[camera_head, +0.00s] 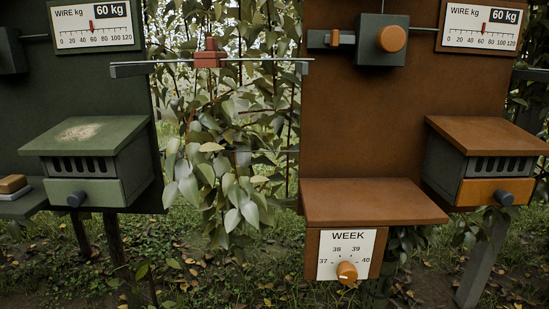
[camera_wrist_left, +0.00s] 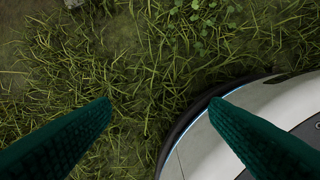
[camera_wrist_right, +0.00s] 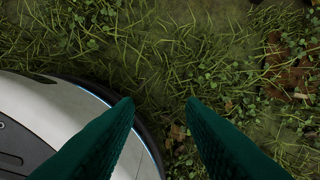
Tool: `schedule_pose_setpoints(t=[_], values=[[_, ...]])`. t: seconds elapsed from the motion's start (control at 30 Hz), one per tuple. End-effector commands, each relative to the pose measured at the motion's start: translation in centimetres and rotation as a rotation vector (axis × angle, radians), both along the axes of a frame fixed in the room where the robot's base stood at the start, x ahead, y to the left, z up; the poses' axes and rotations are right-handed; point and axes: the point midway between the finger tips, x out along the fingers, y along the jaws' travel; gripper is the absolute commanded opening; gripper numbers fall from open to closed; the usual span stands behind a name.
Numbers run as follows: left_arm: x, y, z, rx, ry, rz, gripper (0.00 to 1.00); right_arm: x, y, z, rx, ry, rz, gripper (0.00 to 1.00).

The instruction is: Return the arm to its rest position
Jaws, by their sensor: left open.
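Neither gripper shows in the head view. In the left wrist view my left gripper (camera_wrist_left: 163,103) has its two green fingers wide apart with nothing between them, over grass and the edge of my base. In the right wrist view my right gripper (camera_wrist_right: 160,101) also has its two green fingers apart and empty, over grass beside my base. Both grippers point down and touch nothing that I can see.
A green panel (camera_head: 60,100) with a green box (camera_head: 88,165) stands left. A brown panel (camera_head: 360,110) stands right, with a WEEK dial (camera_head: 347,272) under a brown shelf (camera_head: 370,203) and an orange-drawered box (camera_head: 487,192). Leafy branches (camera_head: 225,170) and a red clamp (camera_head: 210,58) are between.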

Motion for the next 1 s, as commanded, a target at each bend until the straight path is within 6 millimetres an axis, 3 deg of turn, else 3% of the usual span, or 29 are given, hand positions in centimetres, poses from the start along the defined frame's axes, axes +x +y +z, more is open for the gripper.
schedule_pose_setpoints(t=[0.03,0.33,0.7,0.83,1.0], values=[[-0.9,0.1,1.7,0.002,0.015,-0.002,0.70,-0.8,-0.1,1.7,-0.002,0.015,0.002,0.36],[-6.5,1.0,2.9,0.007,0.061,-0.012,0.70,-6.5,-1.0,3.0,-0.007,0.061,0.012,0.36],[-15.1,2.6,6.9,0.015,0.109,-0.024,0.70,-15.0,-2.6,6.9,-0.015,0.109,0.023,0.36],[-16.6,2.9,7.5,0.016,0.115,-0.026,0.70,-16.6,-2.9,7.5,-0.016,0.115,0.026,0.36],[-17.2,3.0,7.5,0.017,0.118,-0.027,0.70,-17.2,-3.1,7.5,-0.017,0.118,0.027,0.36]])
